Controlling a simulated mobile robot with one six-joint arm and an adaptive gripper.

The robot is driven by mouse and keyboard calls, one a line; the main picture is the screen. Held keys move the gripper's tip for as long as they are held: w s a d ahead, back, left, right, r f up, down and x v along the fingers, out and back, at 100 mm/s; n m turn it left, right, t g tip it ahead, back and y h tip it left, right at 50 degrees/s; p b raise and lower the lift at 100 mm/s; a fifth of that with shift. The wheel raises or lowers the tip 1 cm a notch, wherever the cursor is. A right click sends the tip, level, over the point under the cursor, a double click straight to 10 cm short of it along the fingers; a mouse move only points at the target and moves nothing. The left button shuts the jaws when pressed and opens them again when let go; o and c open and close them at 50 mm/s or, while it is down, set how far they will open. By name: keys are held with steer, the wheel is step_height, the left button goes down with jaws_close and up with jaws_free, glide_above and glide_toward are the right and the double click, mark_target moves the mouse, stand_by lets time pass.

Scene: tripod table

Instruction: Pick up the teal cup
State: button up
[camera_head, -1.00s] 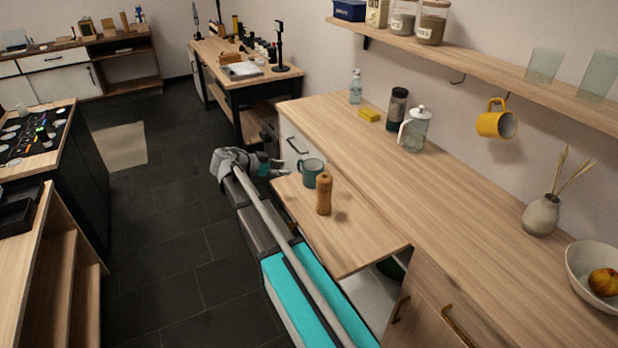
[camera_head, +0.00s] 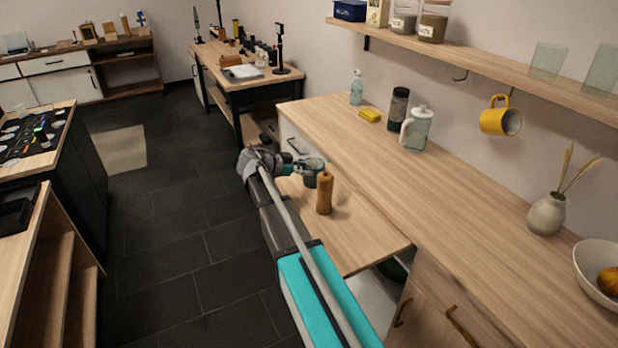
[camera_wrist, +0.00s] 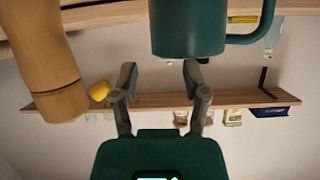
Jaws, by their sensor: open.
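The teal cup (camera_head: 315,180) stands on the pull-out wooden board (camera_head: 355,238), partly hidden by my gripper (camera_head: 298,168) in the head view. In the wrist view the teal cup (camera_wrist: 187,25) is large at the top edge, its handle to the right. The picture there looks upside down. My gripper (camera_wrist: 160,68) is open, its two fingers spread and pointing at the cup. The cup appears just beyond the fingertips; I cannot tell whether any part is between them.
A wooden pepper mill (camera_head: 324,195) stands close beside the cup and is large at the left of the wrist view (camera_wrist: 45,60). The long counter (camera_head: 450,190) behind carries a glass jug (camera_head: 417,130), a dark jar (camera_head: 398,108) and a yellow sponge (camera_head: 370,116).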

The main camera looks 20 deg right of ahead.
mark_target(322, 170)
steer(key=shift+b+x, duration=1.05)
steer(key=shift+x, duration=1.7)
jaws_close()
